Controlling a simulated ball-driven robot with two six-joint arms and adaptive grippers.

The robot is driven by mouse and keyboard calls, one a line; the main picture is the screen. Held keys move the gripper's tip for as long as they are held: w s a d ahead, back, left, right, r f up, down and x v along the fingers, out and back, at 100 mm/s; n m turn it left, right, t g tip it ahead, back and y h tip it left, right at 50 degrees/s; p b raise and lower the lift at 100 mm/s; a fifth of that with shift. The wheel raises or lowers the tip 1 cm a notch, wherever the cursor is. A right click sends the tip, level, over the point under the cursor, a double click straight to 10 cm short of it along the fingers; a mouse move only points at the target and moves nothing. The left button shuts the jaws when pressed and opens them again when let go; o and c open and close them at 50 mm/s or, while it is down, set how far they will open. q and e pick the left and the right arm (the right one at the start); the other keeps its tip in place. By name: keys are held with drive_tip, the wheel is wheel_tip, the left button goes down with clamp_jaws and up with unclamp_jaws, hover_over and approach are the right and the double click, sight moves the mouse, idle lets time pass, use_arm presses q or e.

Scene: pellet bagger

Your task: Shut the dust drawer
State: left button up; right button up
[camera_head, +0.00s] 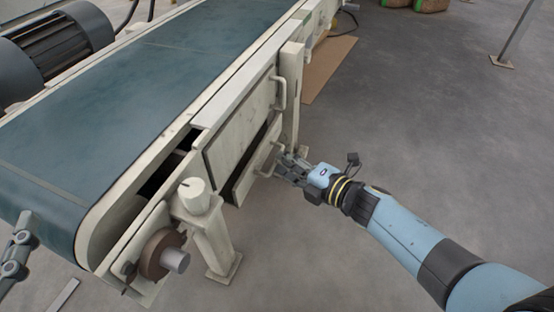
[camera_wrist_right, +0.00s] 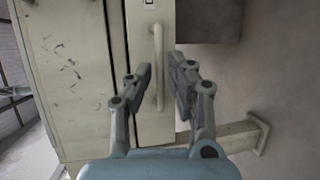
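The dust drawer (camera_head: 256,166) is the low, pale front in the conveyor's side, with a bar handle (camera_head: 270,160). A dark gap shows along its top, so it stands out from the frame. In the right wrist view the drawer front (camera_wrist_right: 152,118) is a narrow pale strip with the handle (camera_wrist_right: 158,62) on it. My right gripper (camera_head: 283,168) is at this handle. Its fingers (camera_wrist_right: 166,85) are apart, one on each side of the handle's near end; contact cannot be told. Part of my left gripper (camera_head: 17,255) shows at the left edge, its fingertips unclear.
Above the drawer is a pale panel (camera_head: 240,130) with its own handle (camera_head: 280,92). Conveyor legs (camera_head: 291,95) (camera_head: 215,245) stand on both sides of the drawer. A roller (camera_head: 165,255) juts out at the front. The grey floor to the right is mostly clear.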

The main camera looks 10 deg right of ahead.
drive_tip(key=b+x, duration=0.1)
drive_tip(key=x, duration=0.2)
drive_tip(key=shift+w+a, duration=0.1)
use_arm(q)
wheel_tip(320, 180, up, 8)
drive_tip(key=w+d+m+t+h, duration=0.1)
drive_tip(key=w+t, duration=0.1)
drive_tip(key=t, duration=0.1)
drive_tip(key=shift+t, duration=0.4)
drive_tip(key=shift+r, duration=0.1)
use_arm(e)
drive_tip(key=shift+c, duration=0.3)
clamp_jaws()
